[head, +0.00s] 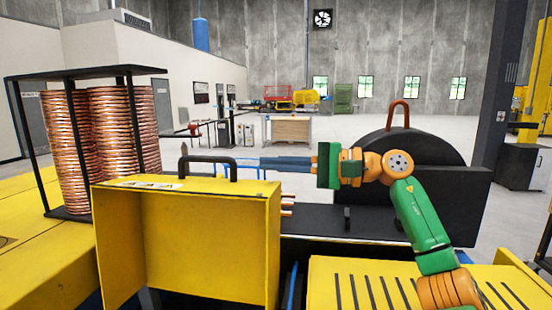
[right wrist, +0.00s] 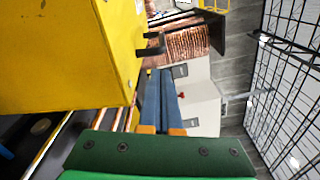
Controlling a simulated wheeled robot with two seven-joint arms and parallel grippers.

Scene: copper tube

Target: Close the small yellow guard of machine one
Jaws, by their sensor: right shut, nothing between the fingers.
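The yellow guard (head: 190,240) stands in the left middle of the head view, a box-like cover with a black handle (head: 208,160) on its top edge. Its near side looks hollow. My right gripper (head: 262,164) is shut and empty, with its long blue-grey fingers pointing left. Their tips are close to the handle's right end; I cannot tell if they touch it. In the right wrist view the guard (right wrist: 60,50) fills the upper left, the handle (right wrist: 152,46) sticks out beside it, and the closed fingertips (right wrist: 158,74) are near it. My left gripper is not in view.
Copper coils (head: 115,130) stand in a black frame at the left. A black machine bed (head: 330,222) with copper tube ends (head: 287,205) lies right of the guard, and a black round housing (head: 430,148) stands behind my right arm. A slotted yellow cover (head: 350,285) is in front.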

